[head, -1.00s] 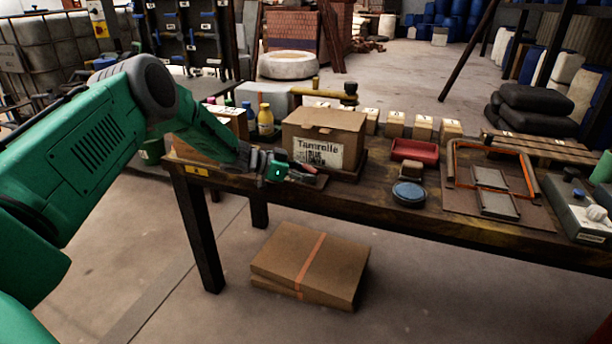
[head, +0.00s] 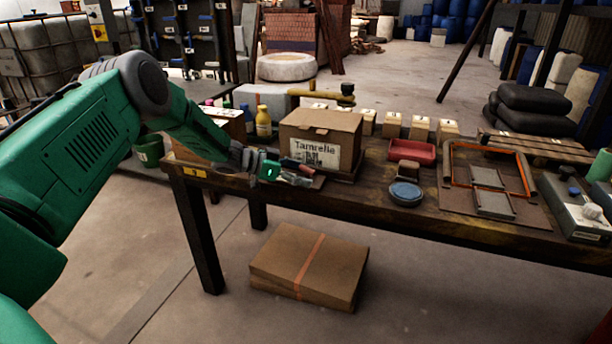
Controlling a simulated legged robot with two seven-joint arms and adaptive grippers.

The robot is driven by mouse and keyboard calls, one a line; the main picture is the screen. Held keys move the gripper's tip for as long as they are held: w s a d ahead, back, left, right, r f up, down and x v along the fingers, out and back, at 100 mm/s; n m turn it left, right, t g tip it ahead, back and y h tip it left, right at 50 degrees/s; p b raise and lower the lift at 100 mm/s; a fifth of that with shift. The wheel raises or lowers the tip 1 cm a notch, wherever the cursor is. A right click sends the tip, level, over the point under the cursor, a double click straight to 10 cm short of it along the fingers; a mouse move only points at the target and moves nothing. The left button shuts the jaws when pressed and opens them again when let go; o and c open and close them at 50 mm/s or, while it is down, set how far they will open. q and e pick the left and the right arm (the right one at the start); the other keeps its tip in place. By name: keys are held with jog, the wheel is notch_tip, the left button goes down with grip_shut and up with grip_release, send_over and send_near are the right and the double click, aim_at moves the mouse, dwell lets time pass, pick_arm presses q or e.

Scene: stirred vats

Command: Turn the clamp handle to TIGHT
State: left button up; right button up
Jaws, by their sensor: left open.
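My left gripper (head: 288,178) is low over the left front of the workbench, just in front of the cardboard box. Its grey fingers are apart and point right. A small reddish part (head: 296,165), perhaps the clamp handle, shows right beside the fingers, above and behind them. I cannot tell whether they touch it. It lies by a thin dark plate at the bench's front edge. No TIGHT mark can be read, and the clamp's body is mostly hidden by the gripper. My right gripper is not in view.
The cardboard box (head: 318,140) stands close behind the gripper. A red tray (head: 412,150), a blue round lid (head: 405,193) and an orange-edged frame (head: 490,155) lie to the right on the workbench (head: 355,203). Flat cartons (head: 308,266) lie on the floor below.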

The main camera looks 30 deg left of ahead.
pick_arm(q)
jog(key=v, duration=0.5)
jog(key=shift+s+a+r, duration=0.1)
jog(key=shift+s+a, duration=0.3)
jog(key=shift+a, duration=0.15)
jog(key=shift+d, duration=0.1)
